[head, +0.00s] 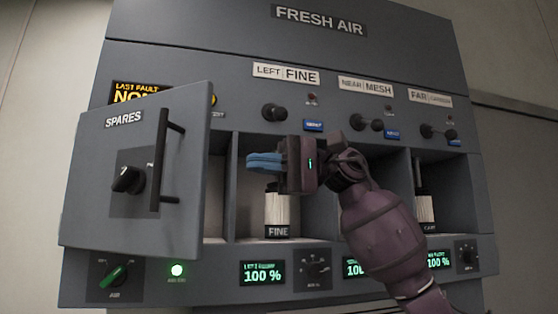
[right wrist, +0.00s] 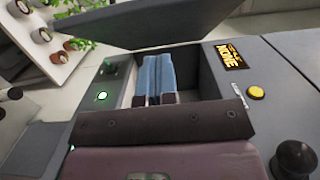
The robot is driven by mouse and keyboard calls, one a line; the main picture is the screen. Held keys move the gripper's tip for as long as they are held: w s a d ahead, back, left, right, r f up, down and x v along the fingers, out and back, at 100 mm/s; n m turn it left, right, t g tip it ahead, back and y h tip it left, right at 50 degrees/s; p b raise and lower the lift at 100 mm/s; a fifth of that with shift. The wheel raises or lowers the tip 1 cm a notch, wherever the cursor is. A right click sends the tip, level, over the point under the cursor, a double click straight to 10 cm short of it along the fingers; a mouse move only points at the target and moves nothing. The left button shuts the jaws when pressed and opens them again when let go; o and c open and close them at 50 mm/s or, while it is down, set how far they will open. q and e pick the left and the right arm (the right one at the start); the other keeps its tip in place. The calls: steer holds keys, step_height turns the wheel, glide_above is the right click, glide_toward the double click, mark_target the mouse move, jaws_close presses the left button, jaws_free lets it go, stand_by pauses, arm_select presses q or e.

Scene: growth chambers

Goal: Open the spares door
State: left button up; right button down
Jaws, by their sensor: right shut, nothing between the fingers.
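The grey spares door (head: 95,190) stands swung open at the left of the panel in the head view, with its bar handle (head: 165,168) and black knob (head: 128,180) on its face. In the right wrist view the door (right wrist: 150,20) shows as a dark panel across the top. My right gripper (head: 252,162) is shut and empty, its blue fingers pointing left toward the door, apart from the handle in the picture. The blue fingers also show in the right wrist view (right wrist: 156,68), over the open compartment. My left gripper is not in view.
A FINE canister (head: 277,212) stands in the bay below my right gripper. Another canister (head: 425,208) stands in a bay at the right. Knobs (head: 274,112) stick out above the bays. A green light (head: 177,269) glows below the door.

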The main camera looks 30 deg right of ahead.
mark_target(208, 154)
steer(key=a, duration=0.2)
steer(key=s+a+p, duration=0.1)
steer(key=a, duration=0.4)
steer(key=shift+s+a, duration=0.1)
steer(key=shift+s, duration=0.2)
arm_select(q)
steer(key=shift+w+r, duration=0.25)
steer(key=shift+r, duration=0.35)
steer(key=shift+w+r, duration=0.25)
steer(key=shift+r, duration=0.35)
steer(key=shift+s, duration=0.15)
arm_select(e)
steer(key=shift+a, duration=0.1)
